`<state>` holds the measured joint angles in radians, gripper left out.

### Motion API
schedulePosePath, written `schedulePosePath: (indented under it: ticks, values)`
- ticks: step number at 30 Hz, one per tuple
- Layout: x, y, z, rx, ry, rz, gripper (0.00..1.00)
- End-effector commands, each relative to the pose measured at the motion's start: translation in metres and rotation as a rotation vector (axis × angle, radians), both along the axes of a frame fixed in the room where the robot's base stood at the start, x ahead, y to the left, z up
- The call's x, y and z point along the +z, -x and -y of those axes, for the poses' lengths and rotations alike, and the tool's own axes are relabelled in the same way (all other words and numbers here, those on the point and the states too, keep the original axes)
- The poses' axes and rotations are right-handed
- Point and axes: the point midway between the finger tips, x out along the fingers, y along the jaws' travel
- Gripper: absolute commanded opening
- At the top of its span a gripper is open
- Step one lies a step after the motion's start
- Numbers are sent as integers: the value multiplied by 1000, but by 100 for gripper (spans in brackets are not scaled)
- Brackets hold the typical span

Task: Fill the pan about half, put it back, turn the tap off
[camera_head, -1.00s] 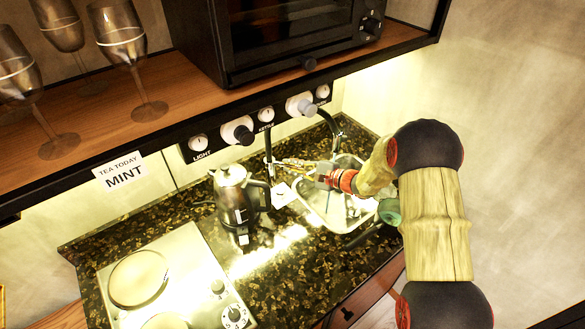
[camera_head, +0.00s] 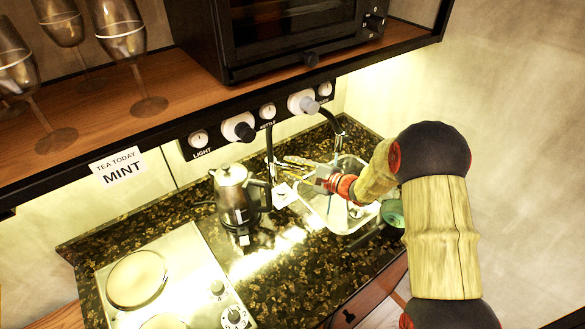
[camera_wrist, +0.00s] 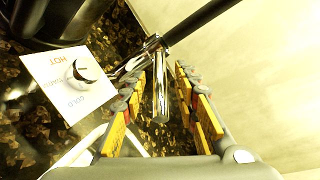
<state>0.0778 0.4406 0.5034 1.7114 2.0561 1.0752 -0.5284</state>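The chrome tap (camera_wrist: 160,90) stands between my gripper's fingers in the wrist view, and it shows above the sink in the head view (camera_head: 293,162). My gripper (camera_wrist: 160,82) is open around the tap; I cannot tell whether a finger touches it. In the head view my gripper (camera_head: 322,182) is over the left part of the sink (camera_head: 335,222). A white card (camera_wrist: 62,84) marked HOT and COLD, with a small round knob (camera_wrist: 82,73), lies left of the tap. I cannot make out the pan clearly, nor any water running.
A metal kettle (camera_head: 236,198) stands left of the sink. A hob (camera_head: 180,280) is at the front left. A green round object (camera_head: 392,212) is at the sink's right, partly behind my arm. The shelf with an oven (camera_head: 290,40) and glasses (camera_head: 125,50) overhangs the counter.

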Motion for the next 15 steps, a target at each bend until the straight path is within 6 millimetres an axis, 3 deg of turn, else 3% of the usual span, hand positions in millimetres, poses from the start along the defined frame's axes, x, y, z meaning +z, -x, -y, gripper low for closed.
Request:
schedulePosePath:
  ticks: [8, 15]
  values:
    - [0, 1, 1, 0, 0, 0, 31]
    - [8, 20, 25, -4, 0, 0, 31]
